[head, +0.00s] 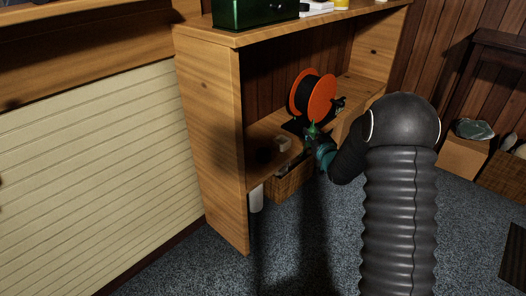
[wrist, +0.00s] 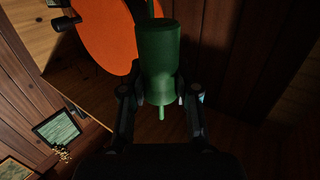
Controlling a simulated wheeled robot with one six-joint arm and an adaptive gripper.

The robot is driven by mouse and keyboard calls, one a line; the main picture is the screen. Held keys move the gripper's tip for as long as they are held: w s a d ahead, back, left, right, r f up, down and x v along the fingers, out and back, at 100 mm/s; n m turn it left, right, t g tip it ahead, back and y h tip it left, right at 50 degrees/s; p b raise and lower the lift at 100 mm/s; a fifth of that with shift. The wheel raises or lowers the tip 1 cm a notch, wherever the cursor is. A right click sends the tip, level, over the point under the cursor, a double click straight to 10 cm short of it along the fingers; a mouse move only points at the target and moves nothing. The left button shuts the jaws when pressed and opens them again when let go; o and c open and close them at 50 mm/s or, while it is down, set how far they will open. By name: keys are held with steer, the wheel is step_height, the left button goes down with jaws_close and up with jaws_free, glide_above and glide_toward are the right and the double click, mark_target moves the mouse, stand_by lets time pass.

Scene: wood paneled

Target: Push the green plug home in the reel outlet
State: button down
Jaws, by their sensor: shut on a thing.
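The green plug (wrist: 160,52) stands in the middle of the wrist view, between the two dark fingers of my gripper (wrist: 160,88), which is shut on it. A thin green piece sticks out of its near end. The orange reel (wrist: 98,35) is behind and to the left of the plug. In the head view the reel (head: 321,97), with a black drum, stands on the shelf, and the plug (head: 312,130) shows small in front of it. My gripper (head: 317,142) is dark and partly hidden there. I cannot make out the outlet or whether the plug touches it.
The wooden shelf unit (head: 209,115) has a side panel left of the reel and a top board above it. A small pale block (head: 283,144) lies on the shelf near a wicker basket (head: 291,183). A green box (head: 255,12) stands on top.

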steer(key=a+f, duration=0.1)
steer(key=a, duration=1)
steer(key=a+f+p, duration=0.1)
steer(key=a, duration=0.5)
steer(key=shift+s+f, duration=0.15)
steer(key=shift+f, duration=0.15)
steer(key=shift+a+f+b, duration=0.15)
steer(key=shift+f+b, duration=0.2)
steer(key=shift+f, duration=1.65)
steer(key=shift+f+b, duration=0.3)
steer(key=shift+b, duration=0.1)
steer(key=c, duration=0.9)
jaws_free()
steer(key=shift+o, duration=0.2)
steer(key=shift+r+p, duration=0.3)
steer(key=shift+p, duration=0.75)
